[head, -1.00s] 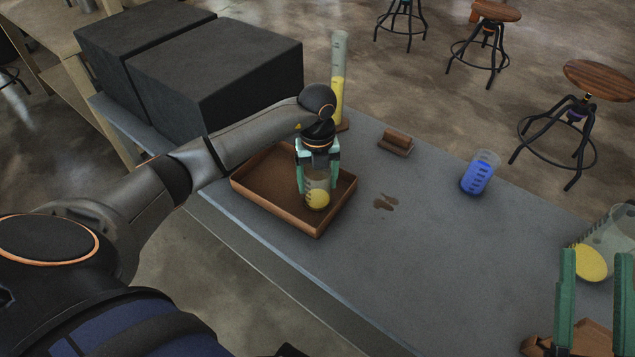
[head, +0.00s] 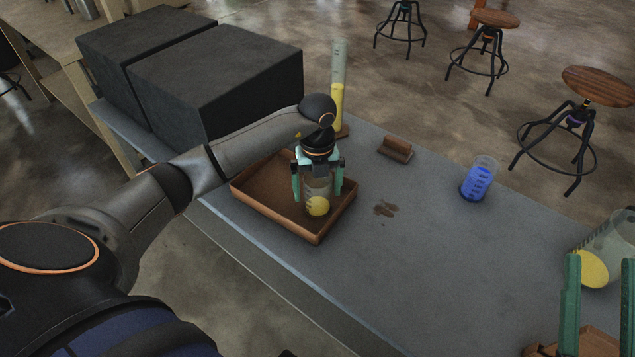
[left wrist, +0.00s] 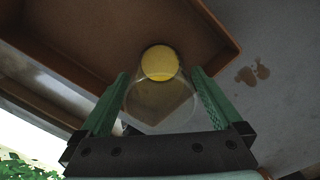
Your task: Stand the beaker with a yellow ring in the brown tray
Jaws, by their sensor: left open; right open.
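A clear beaker (head: 318,205) with yellow at its base stands upright in the brown tray (head: 262,203), near its front right corner. I cannot make out a separate ring on it. My left gripper (head: 317,193) is open above and around it, with one green finger on each side. In the left wrist view the beaker (left wrist: 160,95) sits between the spread fingers, its yellow base on the tray floor. My right gripper (head: 599,310) is open at the lower right, in front of a large clear vessel (head: 622,240) with a yellow patch, cut off by the edge.
A blue beaker (head: 478,182) stands on the grey table (head: 430,240). A tall cylinder with yellow liquid (head: 338,90) and a small brown block (head: 395,148) are behind the tray. A brown stain (head: 385,208) lies right of it. Dark boxes (head: 215,75) fill the back left.

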